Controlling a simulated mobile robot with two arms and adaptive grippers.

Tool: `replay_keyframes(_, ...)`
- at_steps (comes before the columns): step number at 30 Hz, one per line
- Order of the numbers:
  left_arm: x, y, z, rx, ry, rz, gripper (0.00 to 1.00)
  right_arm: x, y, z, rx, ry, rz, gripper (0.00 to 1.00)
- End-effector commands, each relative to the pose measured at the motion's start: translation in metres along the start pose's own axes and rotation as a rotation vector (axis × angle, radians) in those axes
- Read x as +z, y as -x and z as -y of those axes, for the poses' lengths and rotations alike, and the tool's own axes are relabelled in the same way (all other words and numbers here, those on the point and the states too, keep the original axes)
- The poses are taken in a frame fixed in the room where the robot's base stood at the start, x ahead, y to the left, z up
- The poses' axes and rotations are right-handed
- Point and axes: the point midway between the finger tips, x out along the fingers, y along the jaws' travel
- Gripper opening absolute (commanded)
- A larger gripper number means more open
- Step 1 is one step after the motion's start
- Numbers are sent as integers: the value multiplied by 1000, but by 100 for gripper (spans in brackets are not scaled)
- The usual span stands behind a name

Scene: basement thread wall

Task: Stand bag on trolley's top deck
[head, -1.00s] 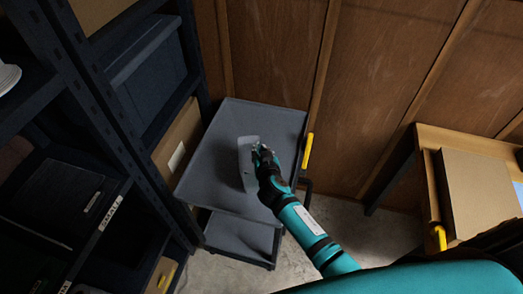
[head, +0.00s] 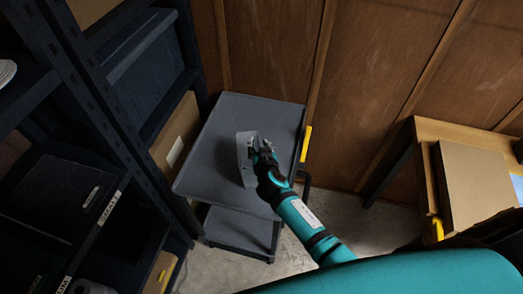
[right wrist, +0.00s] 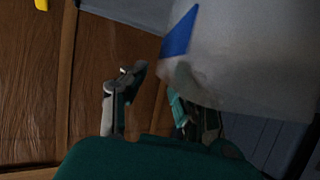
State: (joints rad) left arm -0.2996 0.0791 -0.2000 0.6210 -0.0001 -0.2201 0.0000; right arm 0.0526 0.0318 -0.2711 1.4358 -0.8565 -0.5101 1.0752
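The bag (head: 243,158) is pale grey and stands on the grey top deck (head: 215,150) of the trolley, near its middle. In the right wrist view the bag (right wrist: 250,60) fills the upper right and has a blue patch. My right gripper (head: 264,149) is just right of the bag. In the right wrist view its fingers (right wrist: 152,98) are spread with a gap between them and nothing held. One finger overlaps the bag's lower edge; I cannot tell if they touch. My left gripper is not in view.
A dark shelf rack (head: 95,110) stands close on the trolley's left. A wooden wall (head: 270,50) is behind it. The trolley has a yellow handle (head: 306,144) and a lower deck (head: 238,228). A wooden bench (head: 430,150) with a cardboard box (head: 478,185) is at right.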

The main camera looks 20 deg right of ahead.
Motion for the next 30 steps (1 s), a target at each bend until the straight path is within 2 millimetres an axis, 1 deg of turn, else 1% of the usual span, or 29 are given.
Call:
replay_keyframes(5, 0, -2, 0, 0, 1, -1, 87, 2, 24, 0, -1, -2, 0, 29)
replay_keyframes(12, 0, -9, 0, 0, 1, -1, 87, 3, 75, 0, -1, -3, 1, 29)
replay_keyframes(15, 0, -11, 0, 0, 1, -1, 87, 2, 93, 0, 0, -3, 1, 29)
replay_keyframes(18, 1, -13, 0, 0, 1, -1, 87, 2, 107, 0, 0, -2, -1, 29)
replay_keyframes(21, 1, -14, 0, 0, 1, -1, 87, 0, 116, 0, 1, -2, -1, 29)
replay_keyframes(24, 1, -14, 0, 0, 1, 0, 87, 0, 119, 0, 1, -1, -1, 29)
replay_keyframes(30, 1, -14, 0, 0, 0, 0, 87, 0, 120, 0, 1, 0, -1, 29)
